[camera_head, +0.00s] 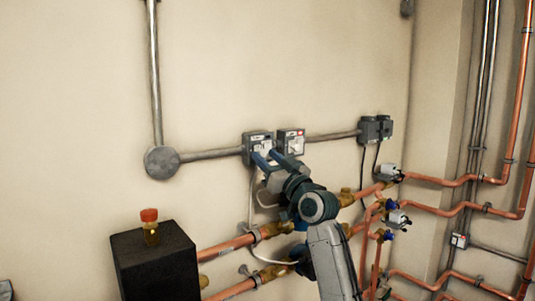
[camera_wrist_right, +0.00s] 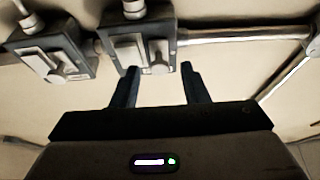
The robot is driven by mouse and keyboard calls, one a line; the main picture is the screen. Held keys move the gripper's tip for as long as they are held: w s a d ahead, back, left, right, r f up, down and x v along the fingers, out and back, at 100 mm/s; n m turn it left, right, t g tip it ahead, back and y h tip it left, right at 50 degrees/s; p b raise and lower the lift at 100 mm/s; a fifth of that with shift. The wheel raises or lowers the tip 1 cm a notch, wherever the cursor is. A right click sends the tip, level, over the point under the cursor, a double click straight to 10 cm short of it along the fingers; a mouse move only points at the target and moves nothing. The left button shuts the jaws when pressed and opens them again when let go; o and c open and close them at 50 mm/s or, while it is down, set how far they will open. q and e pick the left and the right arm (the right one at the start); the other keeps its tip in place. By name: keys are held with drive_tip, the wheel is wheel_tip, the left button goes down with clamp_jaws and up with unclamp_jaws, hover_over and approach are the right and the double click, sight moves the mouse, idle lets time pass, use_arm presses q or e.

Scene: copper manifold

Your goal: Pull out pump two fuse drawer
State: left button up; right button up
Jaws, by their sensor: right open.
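Two small grey fuse boxes sit side by side on the wall, a left one (camera_head: 257,136) and a right one (camera_head: 291,141) with a red mark. Their labels are too small to read, so I cannot tell which is pump two. My right gripper (camera_head: 267,155) is open, with its blue fingers in front of the left box. In the right wrist view, which looks upside down, the same box (camera_wrist_right: 116,48) has a pale knob (camera_wrist_right: 158,66) lying between the open fingers (camera_wrist_right: 159,70). The fingers look apart from the knob. The other box (camera_wrist_right: 50,55) is to the left there.
A grey conduit runs from the boxes to a round junction (camera_head: 162,162) at left and a dark double box (camera_head: 375,129) at right. Copper pipes (camera_head: 425,179) and valves (camera_head: 392,172) lie below and right. A black block (camera_head: 152,264) stands lower left.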

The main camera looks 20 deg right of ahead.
drive_tip(key=shift+w, duration=0.2)
clamp_jaws()
drive_tip(key=s, duration=0.2)
drive_tip(key=shift+s+d+f, duration=0.1)
drive_tip(key=shift+s+d, duration=0.25)
drive_tip(key=shift+d, duration=0.05)
unclamp_jaws()
drive_tip(key=shift+s+d, duration=0.1)
drive_tip(key=shift+s, duration=0.15)
